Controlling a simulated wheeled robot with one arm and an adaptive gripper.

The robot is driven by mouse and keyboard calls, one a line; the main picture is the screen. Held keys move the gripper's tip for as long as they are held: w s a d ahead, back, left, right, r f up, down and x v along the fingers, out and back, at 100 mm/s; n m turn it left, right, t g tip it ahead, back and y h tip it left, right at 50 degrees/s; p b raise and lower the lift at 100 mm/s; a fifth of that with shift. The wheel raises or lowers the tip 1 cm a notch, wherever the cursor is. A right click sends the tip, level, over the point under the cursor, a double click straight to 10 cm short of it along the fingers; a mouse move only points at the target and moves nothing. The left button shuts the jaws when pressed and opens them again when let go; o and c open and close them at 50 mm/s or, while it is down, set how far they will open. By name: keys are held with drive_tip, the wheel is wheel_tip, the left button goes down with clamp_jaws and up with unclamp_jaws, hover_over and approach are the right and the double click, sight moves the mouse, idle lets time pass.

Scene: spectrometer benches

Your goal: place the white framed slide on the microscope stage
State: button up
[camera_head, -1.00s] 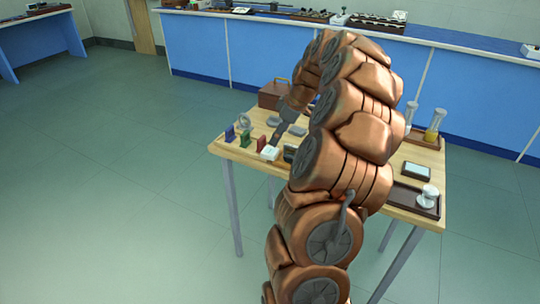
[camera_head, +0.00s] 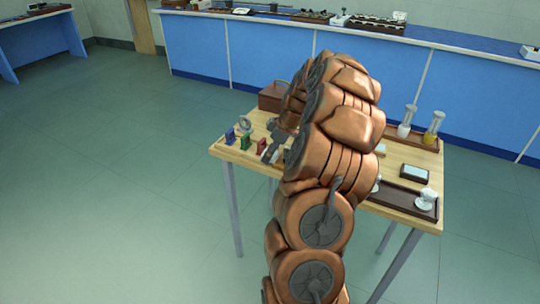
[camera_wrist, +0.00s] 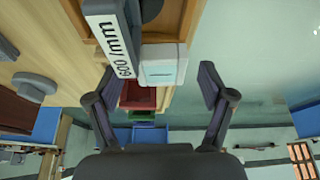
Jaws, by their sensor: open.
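The white framed slide (camera_wrist: 163,64) lies between the tips of my open gripper (camera_wrist: 158,82) in the wrist view, with a gap showing on its right. I cannot tell whether the left finger touches it. In the head view my gripper (camera_head: 270,151) is down at the left front of the wooden table and mostly covers the white slide there. A red (camera_wrist: 138,96), a green and a blue framed slide stand in a row with it. I cannot make out the microscope stage; my arm hides the middle of the table.
A block marked 600/mm (camera_wrist: 112,38) is close beside the left finger. A brown case (camera_head: 273,97) stands at the table's back left. A dark tray (camera_head: 400,198) and tall vessels (camera_head: 433,127) are on the right. Floor left of the table is clear.

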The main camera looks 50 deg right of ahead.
drive_tip(key=shift+c, duration=0.4)
drive_tip(key=c, duration=1.3)
